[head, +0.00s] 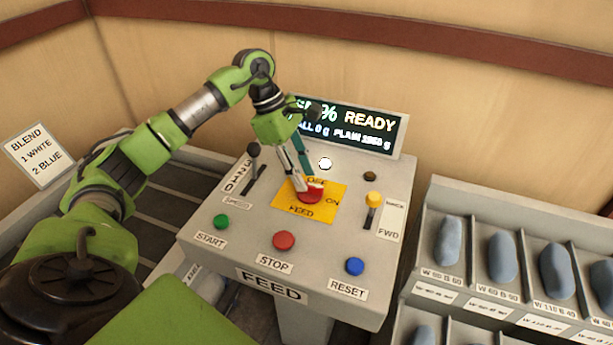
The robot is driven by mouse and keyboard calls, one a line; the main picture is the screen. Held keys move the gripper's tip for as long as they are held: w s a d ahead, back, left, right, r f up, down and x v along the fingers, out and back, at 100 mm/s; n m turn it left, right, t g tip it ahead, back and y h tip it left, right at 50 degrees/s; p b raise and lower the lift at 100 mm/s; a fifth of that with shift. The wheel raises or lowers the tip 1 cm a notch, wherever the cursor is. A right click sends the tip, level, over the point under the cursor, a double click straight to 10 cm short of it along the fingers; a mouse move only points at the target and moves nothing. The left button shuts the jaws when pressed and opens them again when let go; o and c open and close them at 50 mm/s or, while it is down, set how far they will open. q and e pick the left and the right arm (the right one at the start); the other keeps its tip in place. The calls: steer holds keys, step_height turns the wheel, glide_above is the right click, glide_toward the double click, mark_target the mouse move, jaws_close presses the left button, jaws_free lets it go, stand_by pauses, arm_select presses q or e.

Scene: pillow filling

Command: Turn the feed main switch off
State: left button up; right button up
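The feed main switch (312,193) is a red knob on a yellow plate (303,210) marked FEED and ON, with a partly covered word at the top. It sits in the middle of the grey FEED panel (225,205). My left gripper (304,184) reaches down from the upper left with its fingertips at the red knob. The fingers look close together over the knob, but I cannot tell whether they grip it. The knob's exact setting is partly hidden by the fingers. My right gripper is not in view.
The panel holds a black SPEED lever (253,152), a yellow-topped lever (373,200), and green START (221,221), red STOP (284,240) and blue RESET (355,265) buttons. A display (352,127) reads READY behind. A rack (432,212) of blue-grey pillows stands right.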

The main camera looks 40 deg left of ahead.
mark_target(310, 190)
arm_select(q)
steer(key=shift+d+f, duration=0.3)
steer(key=shift+f, duration=0.25)
steer(key=shift+w+d+f, duration=0.1)
steer(key=shift+d+f, duration=0.15)
steer(key=shift+f, duration=0.45)
jaws_close()
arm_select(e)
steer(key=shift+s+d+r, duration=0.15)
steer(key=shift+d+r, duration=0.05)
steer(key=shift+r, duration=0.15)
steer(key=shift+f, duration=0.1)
